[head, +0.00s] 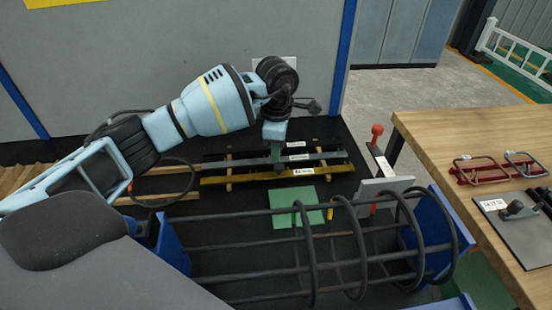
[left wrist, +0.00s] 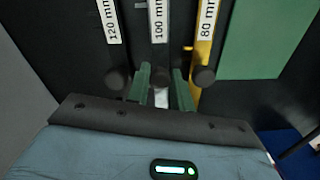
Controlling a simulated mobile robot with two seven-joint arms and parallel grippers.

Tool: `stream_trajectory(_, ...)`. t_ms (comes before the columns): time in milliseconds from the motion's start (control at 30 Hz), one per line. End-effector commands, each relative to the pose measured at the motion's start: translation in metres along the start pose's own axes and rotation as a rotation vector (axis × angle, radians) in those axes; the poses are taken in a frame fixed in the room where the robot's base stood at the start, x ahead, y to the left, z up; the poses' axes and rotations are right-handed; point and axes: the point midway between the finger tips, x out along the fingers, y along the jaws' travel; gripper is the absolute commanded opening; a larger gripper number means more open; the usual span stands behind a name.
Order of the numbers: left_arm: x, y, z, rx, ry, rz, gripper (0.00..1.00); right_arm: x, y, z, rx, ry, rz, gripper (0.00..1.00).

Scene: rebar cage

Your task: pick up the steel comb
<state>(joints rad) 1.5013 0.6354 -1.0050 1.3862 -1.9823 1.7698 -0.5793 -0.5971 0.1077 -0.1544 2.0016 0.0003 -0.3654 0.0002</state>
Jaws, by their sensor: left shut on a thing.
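The steel comb (head: 328,155) is a long grey bar lying across wooden battens, the middle one of three bars. It carries a white label reading 100 mm, which shows in the left wrist view (left wrist: 158,20). My left gripper (head: 277,158) reaches down onto it from above. In the left wrist view its two green fingers (left wrist: 162,88) stand on either side of the bar, shut on it. The comb appears to lie still on the battens. The fingers hide part of it. My right gripper is not in view.
A yellow 80 mm bar (head: 240,179) lies in front and a dark 120 mm bar (left wrist: 113,20) behind. A green plate (head: 293,206) and rebar cage (head: 312,250) with blue end plates lie nearer. A wooden table (head: 470,130) with clamps stands right. A grey wall (head: 180,50) is behind.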

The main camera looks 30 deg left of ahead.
Motion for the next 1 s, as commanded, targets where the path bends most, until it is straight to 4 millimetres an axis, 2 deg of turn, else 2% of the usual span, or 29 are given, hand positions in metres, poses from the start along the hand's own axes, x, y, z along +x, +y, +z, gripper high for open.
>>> stream_trajectory(267,-0.007,0.001,0.001,0.000,-0.002,0.003,0.00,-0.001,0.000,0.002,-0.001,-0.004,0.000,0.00)
stream_trajectory(367,-0.020,0.001,0.001,0.001,-0.004,0.004,0.00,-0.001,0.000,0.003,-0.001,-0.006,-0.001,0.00)
stream_trajectory(700,-0.081,0.001,0.001,0.001,-0.002,0.003,0.00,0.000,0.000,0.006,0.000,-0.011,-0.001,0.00)
stream_trajectory(833,-0.095,0.001,0.000,0.000,-0.001,0.002,0.00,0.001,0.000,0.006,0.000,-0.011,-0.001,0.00)
stream_trajectory(1000,-0.101,0.000,0.000,0.000,-0.001,0.000,0.00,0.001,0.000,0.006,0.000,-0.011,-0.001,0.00)
